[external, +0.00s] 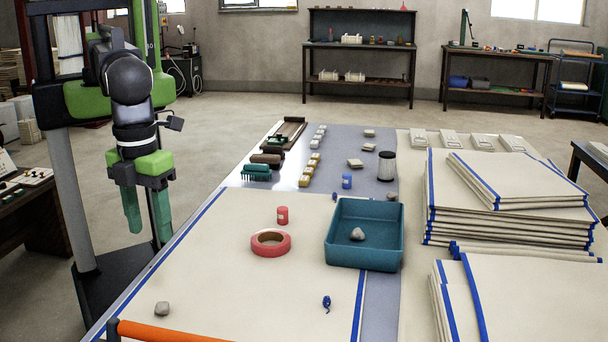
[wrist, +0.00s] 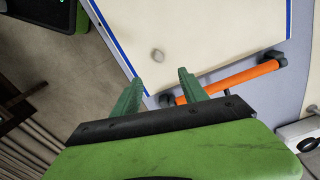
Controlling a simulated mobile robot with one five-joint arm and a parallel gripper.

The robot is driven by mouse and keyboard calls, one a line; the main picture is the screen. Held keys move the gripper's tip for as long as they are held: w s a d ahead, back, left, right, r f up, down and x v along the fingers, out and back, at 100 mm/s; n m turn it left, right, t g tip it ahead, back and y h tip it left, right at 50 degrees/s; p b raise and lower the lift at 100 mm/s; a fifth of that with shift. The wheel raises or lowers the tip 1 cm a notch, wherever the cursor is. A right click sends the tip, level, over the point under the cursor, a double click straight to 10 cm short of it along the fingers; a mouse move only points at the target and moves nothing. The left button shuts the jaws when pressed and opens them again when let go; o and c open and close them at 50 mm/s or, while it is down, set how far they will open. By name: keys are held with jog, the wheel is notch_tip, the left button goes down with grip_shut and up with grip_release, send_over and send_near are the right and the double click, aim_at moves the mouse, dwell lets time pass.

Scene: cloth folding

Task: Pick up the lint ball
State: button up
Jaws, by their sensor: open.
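A small grey lint ball (external: 162,308) lies on the cream, blue-edged cloth (external: 215,260) near its front left corner. It also shows in the wrist view (wrist: 158,56), ahead of the fingertips. A similar grey lump (external: 357,234) sits inside the teal tray (external: 364,256). My gripper (external: 148,228) hangs at the left, beside the table's left edge and apart from the lint ball. Its two green fingers point down, open, with nothing between them, as the wrist view (wrist: 161,80) also shows.
An orange bar (external: 165,332) lies along the cloth's front edge, close to the lint ball. A red tape roll (external: 270,243), a red spool (external: 282,215) and a small blue item (external: 326,303) lie farther off. Folded cloth stacks (external: 505,200) fill the right side. The cloth around the lint ball is clear.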

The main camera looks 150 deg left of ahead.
jog(key=d, duration=0.1)
jog(key=b, duration=1.2)
send_over(161, 304)
jog(key=f, duration=1.1)
jog(key=shift+s+d+f, duration=0.1)
jog(key=shift+d+f, duration=0.1)
jog(key=f+b, duration=0.5)
jog(key=b, duration=0.1)
jog(key=shift+a+f, duration=0.2)
jog(key=shift+f, duration=0.2)
jog(key=shift+r, duration=0.2)
grip_shut()
